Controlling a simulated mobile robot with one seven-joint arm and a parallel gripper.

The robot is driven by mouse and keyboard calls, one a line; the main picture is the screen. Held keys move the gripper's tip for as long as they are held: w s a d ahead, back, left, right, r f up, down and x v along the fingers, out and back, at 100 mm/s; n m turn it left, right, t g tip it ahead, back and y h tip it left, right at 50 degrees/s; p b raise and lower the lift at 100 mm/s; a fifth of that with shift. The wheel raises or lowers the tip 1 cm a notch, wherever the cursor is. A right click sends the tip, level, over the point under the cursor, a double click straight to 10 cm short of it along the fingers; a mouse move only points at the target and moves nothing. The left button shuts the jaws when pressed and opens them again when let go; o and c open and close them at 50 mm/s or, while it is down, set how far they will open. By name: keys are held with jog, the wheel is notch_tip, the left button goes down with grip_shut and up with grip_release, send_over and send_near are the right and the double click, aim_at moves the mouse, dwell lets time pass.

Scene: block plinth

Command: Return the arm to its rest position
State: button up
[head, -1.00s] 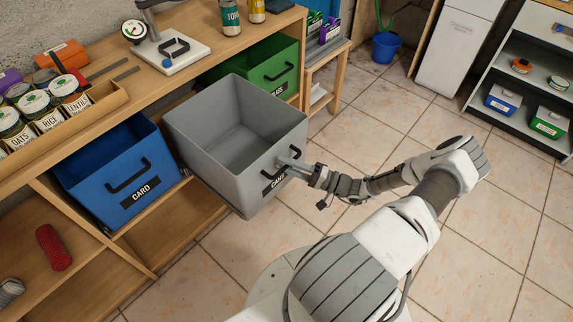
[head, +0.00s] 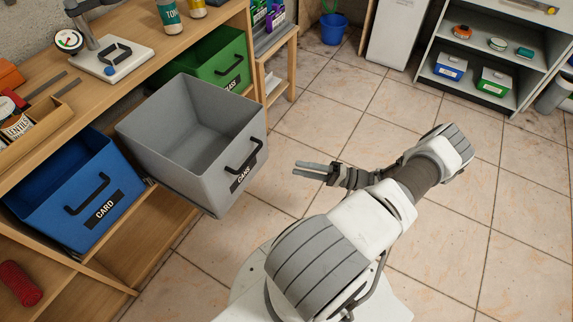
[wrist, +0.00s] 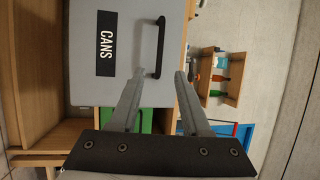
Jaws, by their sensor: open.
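My gripper (head: 314,169) is open and empty in the head view. It is over the floor to the right of the grey CANS bin (head: 195,145), clear of its black handle (head: 243,157). In the wrist view my gripper's fingers (wrist: 152,92) stand apart, with the CANS bin's front (wrist: 90,75) and handle (wrist: 159,48) beyond them. The grey bin is pulled out from the wooden shelf unit and looks empty inside.
A blue CARD bin (head: 75,190) and a green GLASS bin (head: 212,62) flank the grey bin. The wooden counter (head: 150,90) runs along the left. A grey shelf (head: 480,60) stands at the back right. The tiled floor (head: 320,115) to the right is open.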

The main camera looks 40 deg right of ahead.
jog(key=shift+s+d+f, duration=0.1)
jog(key=shift+s+d, duration=0.25)
jog(key=shift+s, duration=0.1)
dwell(0.3)
